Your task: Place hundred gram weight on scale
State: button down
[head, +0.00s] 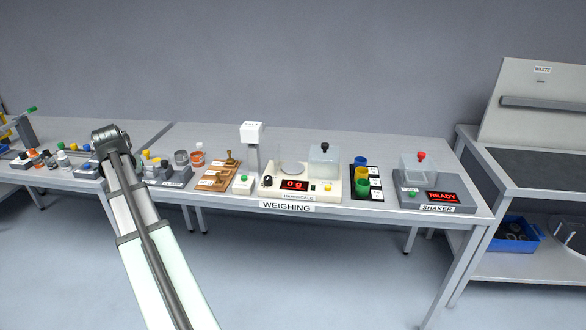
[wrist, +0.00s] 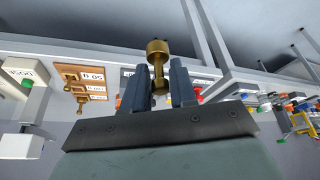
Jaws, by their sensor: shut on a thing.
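My gripper (wrist: 158,88) is shut on a brass weight (wrist: 157,60) with a wide round end and a narrow neck, held above the bench. Any marking on it is unreadable. In the head view my arm hides the gripper and the held weight. The scale (head: 312,190) stands at the WEIGHING label and its red display reads 0 g. Its round pan (head: 292,168) looks empty. A clear cover with a black knob (head: 323,155) stands right of the pan. A wooden weight block (head: 213,182), left of the scale, carries other brass weights; it also shows in the wrist view (wrist: 97,80).
A white-topped salt hopper (head: 252,132) rises on a post just left of the scale. Coloured cups (head: 361,172) and the shaker (head: 437,200) stand to the right. Bottles and jars (head: 196,156) crowd the left. The bench behind the scale is clear.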

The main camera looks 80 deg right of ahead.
jog(key=w+a+r+n+t+y, duration=0.1)
jog(key=w+a+n, duration=0.3)
jog(key=a, duration=1.1)
jog(key=w+a+n, duration=0.1)
jog(key=w+a, duration=0.5)
jog(key=a, duration=0.9)
jog(key=w+a+r+n+t+y, duration=0.1)
jog(key=w+a+n, duration=0.3)
jog(key=a, duration=1.1)
jog(key=s+d+m+h, duration=0.1)
jog(key=s+d+m, duration=0.1)
jog(key=d, duration=0.9)
jog(key=s+d+m, duration=0.2)
jog(key=d+m, duration=0.1)
jog(key=d, duration=0.7)
jog(key=r+m+g+h, duration=0.15)
jog(key=m+g, duration=0.45)
jog(key=m, duration=0.9)
send_over(296, 165)
jog(key=w+a, duration=0.1)
jog(key=a, duration=0.1)
jog(key=shift+y, duration=0.25)
jog(key=shift+d+f, duration=0.15)
jog(key=shift+f, duration=2.2)
jog(key=shift+d+f, duration=0.1)
jog(key=shift+f, duration=2.25)
jog(key=shift+f, duration=0.1)
